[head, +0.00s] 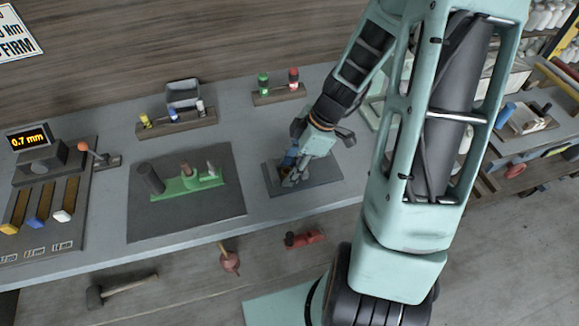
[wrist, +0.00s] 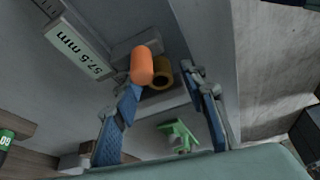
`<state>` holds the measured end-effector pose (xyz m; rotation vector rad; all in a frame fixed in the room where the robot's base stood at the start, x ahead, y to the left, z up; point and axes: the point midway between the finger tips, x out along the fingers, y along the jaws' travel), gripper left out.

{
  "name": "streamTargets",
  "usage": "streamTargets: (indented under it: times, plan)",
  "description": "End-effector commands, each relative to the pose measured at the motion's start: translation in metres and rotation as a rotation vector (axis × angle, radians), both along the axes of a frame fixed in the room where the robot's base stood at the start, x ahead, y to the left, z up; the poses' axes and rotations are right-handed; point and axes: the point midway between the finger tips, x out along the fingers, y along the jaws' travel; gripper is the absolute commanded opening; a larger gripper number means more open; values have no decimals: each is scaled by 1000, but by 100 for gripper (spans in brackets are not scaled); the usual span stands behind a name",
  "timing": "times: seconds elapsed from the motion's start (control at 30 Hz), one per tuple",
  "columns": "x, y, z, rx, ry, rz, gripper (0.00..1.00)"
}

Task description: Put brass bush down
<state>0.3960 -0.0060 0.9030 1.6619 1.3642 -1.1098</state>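The brass bush (wrist: 162,74) is a short hollow yellow-brown cylinder, seen in the wrist view just beyond and between my fingertips. My gripper (wrist: 164,82) is open, its two blue-padded fingers spread apart with a gap around the bush. An orange round-ended cylinder (wrist: 141,65) is beside the bush, near the left fingertip. In the head view my gripper (head: 290,180) is low over a dark grey plate (head: 322,182) on the bench. There the gripper mostly hides the bush, and I cannot tell exactly what it rests on.
A light label reading 57.5 mm (wrist: 82,54) lies near the gripper. Left of the plate, a green fixture (head: 185,187) stands on a dark mat (head: 215,207). Behind are a small rack (head: 180,124) and a block with green and red bottles (head: 278,96). Bare bench lies between mat and plate.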

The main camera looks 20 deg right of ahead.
Motion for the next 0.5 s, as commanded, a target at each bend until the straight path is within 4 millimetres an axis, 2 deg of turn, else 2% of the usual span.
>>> streamTargets:
  times: [0.33, 0.5]
  plan:
    - [0, 0, 4, 0, 1, 0, 39]
    - [0, -9, 24, -2, -5, -2, 39]
